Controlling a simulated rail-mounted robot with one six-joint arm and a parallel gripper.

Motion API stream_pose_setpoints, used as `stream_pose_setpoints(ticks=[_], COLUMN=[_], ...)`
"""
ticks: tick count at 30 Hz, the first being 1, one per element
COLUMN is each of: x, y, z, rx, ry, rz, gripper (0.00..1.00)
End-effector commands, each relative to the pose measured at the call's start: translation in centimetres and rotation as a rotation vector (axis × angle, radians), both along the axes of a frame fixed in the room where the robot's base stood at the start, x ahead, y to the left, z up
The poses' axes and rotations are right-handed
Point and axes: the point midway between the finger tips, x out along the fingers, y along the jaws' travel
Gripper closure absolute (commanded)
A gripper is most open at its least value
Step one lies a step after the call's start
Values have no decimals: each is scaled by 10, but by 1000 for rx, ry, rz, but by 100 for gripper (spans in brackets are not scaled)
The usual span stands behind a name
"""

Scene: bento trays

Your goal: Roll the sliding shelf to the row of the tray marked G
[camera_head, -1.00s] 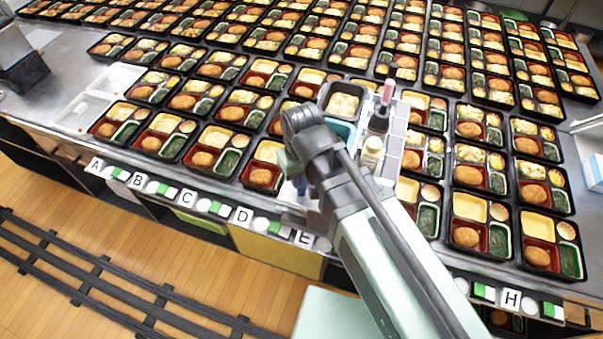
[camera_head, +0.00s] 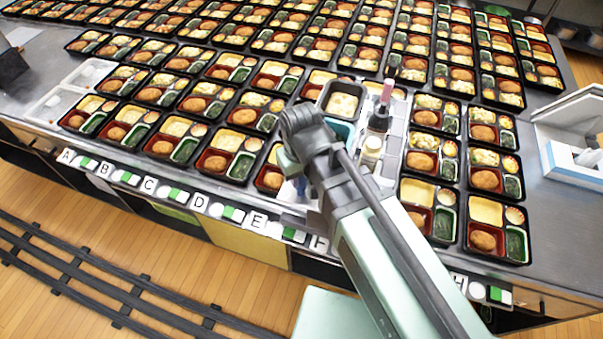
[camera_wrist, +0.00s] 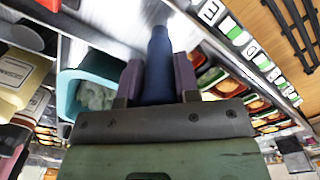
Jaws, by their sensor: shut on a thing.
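The sliding shelf (camera_head: 396,128) is a narrow grey rack on the counter, carrying a tub of pale food, a teal tub (camera_wrist: 72,92) and bottles. My gripper (camera_wrist: 158,82) is shut on its upright dark blue handle (camera_wrist: 159,48), seen in the wrist view. In the head view my arm hides most of the handle and the fingers. Letter labels run along the counter's front edge. F (camera_head: 318,243) shows just left of my arm and H (camera_head: 460,281) just right. The G label and the front of its row are hidden behind my arm.
Rows of filled bento trays (camera_head: 485,210) stand on both sides of the shelf. An empty clear tray (camera_head: 88,73) lies at the left. A white and blue box (camera_head: 580,165) stands at the right. Dark floor rails (camera_head: 110,285) run along the front.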

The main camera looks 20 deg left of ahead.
Motion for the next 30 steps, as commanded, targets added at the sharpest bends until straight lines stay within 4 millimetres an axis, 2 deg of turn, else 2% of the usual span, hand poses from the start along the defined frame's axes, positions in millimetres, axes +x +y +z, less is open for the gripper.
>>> stream_pose_setpoints(ticks=[15,16,20,21,30], x=[0,0,0,0,0], y=[0,0,0,0,0], z=[0,0,0,0,4], rx=[1,1,1,1,1], ry=[1,1,1,1,1], rz=[0,0,0,0,0], gripper=[100,67,47,45,45])
